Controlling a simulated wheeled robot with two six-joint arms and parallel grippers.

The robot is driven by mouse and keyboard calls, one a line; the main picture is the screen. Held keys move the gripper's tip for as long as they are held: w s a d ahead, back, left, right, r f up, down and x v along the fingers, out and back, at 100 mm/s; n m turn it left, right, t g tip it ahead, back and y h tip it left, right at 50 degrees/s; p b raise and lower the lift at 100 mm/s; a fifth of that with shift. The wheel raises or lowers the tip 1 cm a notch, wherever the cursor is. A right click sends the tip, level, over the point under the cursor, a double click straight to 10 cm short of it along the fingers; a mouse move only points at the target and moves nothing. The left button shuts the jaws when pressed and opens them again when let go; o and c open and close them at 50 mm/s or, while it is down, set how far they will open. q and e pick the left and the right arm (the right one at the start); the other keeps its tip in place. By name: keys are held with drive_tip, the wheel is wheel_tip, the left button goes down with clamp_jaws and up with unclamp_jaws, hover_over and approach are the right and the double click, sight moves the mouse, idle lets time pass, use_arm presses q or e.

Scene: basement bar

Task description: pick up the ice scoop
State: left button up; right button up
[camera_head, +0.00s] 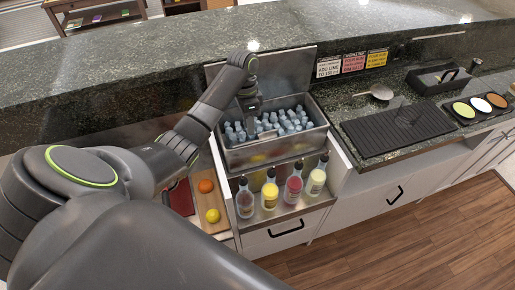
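My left arm reaches from the left to the open steel ice bin (275,151), which is filled with grey-blue ice pieces (293,121). My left gripper (252,124) points down into the left part of the bin, at the level of the ice. A small metallic piece (267,134) shows on the ice beside the fingertips; it may be part of the ice scoop, but it is too small to be sure. I cannot tell whether the fingers are open, shut or touching it. My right gripper is not in view.
Several pourer bottles (293,184) stand in a rail before the bin. An orange (205,186) and a lemon (212,215) lie on a board at left. A round metal utensil (381,92), a black mat (398,128) and a garnish tray (470,118) occupy the right counter.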

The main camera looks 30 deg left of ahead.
sight(251, 141)
use_arm(q)
drive_tip(key=f, duration=0.1)
drive_tip(key=f+b, duration=0.1)
drive_tip(key=f, duration=0.1)
drive_tip(key=s+d+f, duration=0.1)
drive_tip(key=f, duration=0.1)
drive_tip(key=shift+d+f, duration=0.1)
drive_tip(key=shift+f, duration=0.45)
clamp_jaws()
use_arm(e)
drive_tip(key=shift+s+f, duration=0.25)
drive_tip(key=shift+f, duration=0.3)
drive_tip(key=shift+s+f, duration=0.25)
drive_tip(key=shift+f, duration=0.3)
